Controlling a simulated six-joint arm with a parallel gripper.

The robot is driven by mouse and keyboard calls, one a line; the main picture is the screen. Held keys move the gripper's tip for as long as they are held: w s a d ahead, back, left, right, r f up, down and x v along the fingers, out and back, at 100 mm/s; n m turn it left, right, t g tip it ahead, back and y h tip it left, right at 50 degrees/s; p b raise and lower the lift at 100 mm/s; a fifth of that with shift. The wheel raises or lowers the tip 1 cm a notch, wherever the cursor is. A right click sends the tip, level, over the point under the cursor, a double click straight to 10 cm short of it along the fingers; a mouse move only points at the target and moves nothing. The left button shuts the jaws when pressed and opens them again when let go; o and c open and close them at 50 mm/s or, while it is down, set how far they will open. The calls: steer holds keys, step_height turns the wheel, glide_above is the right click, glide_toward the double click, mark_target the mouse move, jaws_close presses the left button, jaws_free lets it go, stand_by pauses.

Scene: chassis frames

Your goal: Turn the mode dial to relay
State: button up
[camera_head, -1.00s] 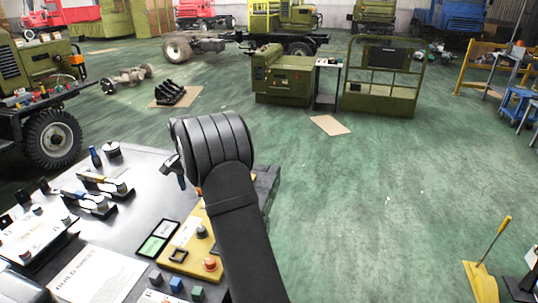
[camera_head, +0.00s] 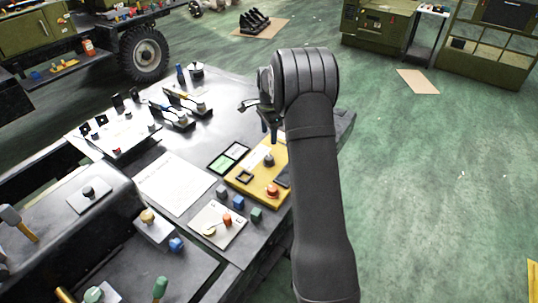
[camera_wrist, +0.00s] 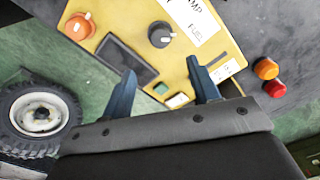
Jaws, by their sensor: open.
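My gripper (camera_head: 266,120) is over the far side of the yellow panel (camera_head: 246,188) in the head view. In the wrist view my gripper (camera_wrist: 162,66) has its two blue fingers apart with nothing between them. The yellow panel (camera_wrist: 205,45) bears a black round dial (camera_wrist: 160,35) with a white mark, just beyond the fingertips, and an orange dial (camera_wrist: 79,26). In the head view the black dial (camera_head: 268,159) and orange dial (camera_head: 272,190) stand on it. A label beside the black dial partly reads "FUEL". No "mode" or "relay" wording is legible, so I cannot tell which dial is meant.
A white plate (camera_head: 210,217) with small knobs lies in front of the yellow panel. Paper sheets (camera_head: 176,183), levers (camera_head: 188,100) and several other controls crowd the bench to the left. Red and orange buttons (camera_wrist: 270,78) sit right of the panel. Green floor is open to the right.

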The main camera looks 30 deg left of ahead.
mark_target(269, 157)
step_height(269, 157, down, 11)
steer(key=shift+f, duration=0.15)
steer(key=c, duration=1)
steer(key=shift+o, duration=0.2)
